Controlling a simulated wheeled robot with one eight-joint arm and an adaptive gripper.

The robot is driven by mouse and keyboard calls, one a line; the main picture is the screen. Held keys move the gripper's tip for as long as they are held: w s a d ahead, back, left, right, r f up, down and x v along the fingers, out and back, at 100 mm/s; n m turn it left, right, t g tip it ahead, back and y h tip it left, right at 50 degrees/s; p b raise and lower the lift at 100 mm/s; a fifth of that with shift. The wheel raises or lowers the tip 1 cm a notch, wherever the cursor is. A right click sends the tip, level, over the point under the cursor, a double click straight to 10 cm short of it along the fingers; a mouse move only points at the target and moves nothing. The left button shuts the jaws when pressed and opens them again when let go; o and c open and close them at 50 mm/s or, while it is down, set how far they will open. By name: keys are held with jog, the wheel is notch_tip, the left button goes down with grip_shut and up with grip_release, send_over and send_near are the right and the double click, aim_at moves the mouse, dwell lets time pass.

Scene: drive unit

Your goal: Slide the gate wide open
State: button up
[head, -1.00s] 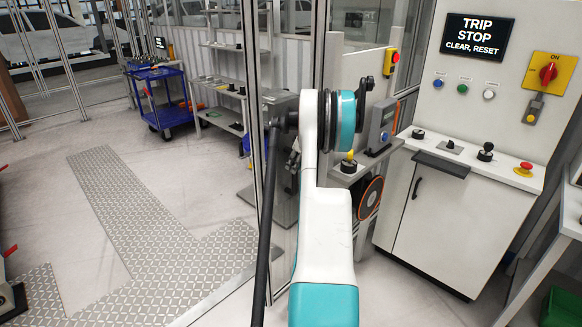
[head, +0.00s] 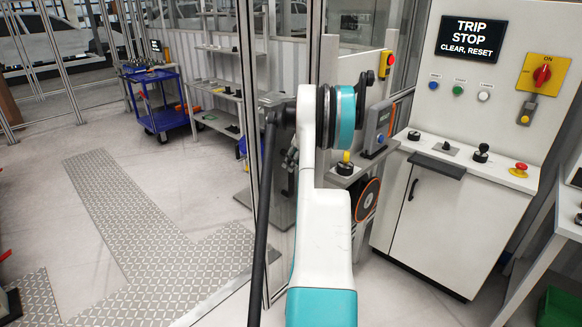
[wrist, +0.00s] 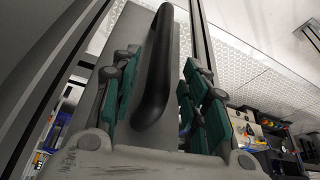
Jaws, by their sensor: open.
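A black curved handle (wrist: 158,75) runs lengthwise between the two teal-padded fingers of my gripper (wrist: 160,65) in the wrist view. The fingers are open, one on each side of it; I cannot tell whether either pad touches it. A grey surface and long metal frame members lie behind the handle. In the head view, upright metal posts (head: 247,120) of the gate or its fence stand just left of my arm. I cannot tell there which post belongs to the gate. My gripper is not clearly visible in the head view, where my arm hides that area.
A white control cabinet (head: 405,215) with a "TRIP STOP" screen (head: 480,38) stands at the right. A blue cart (head: 160,105) and shelves are beyond the posts.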

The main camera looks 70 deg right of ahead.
jog(key=v, duration=0.8)
jog(key=shift+s+r, duration=0.15)
jog(key=shift+r, duration=0.25)
